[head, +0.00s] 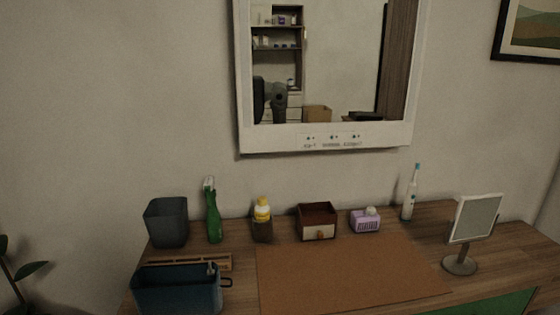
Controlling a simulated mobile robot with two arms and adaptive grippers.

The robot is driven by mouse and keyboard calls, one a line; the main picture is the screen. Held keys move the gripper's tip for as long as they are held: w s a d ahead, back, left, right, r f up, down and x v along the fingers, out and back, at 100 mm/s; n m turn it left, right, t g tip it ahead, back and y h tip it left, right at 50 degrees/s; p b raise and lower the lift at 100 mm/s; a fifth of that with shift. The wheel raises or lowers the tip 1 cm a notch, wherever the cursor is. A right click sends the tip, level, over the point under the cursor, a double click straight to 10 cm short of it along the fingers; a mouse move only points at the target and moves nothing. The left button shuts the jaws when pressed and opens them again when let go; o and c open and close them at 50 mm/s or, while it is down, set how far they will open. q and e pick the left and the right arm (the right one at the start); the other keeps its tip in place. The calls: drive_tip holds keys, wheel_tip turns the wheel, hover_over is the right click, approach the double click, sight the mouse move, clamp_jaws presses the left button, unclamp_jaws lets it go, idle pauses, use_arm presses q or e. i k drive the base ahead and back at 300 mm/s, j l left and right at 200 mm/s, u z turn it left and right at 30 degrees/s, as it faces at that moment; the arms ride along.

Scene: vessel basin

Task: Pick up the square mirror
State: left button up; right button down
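A square mirror (475,218) with a pale frame stands upright on a round-based stand at the right end of the wooden counter (400,226). Its face is tilted a little and looks grey. Nothing touches it. A larger wall mirror (333,138) with a white frame hangs above the counter. Neither of my grippers is in view.
A brown mat (345,275) covers the counter's middle and is clear. A blue basin (178,290) sits front left.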

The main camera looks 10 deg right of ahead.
sight(461, 265)
drive_tip(key=z, duration=1.5)
drive_tip(key=j+u, duration=0.2)
drive_tip(key=j, duration=0.45)
drive_tip(key=j+u, duration=0.25)
drive_tip(key=j, duration=0.45)
drive_tip(key=i+j+u, duration=0.2)
drive_tip(key=j, duration=0.4)
drive_tip(key=k+j, duration=0.05)
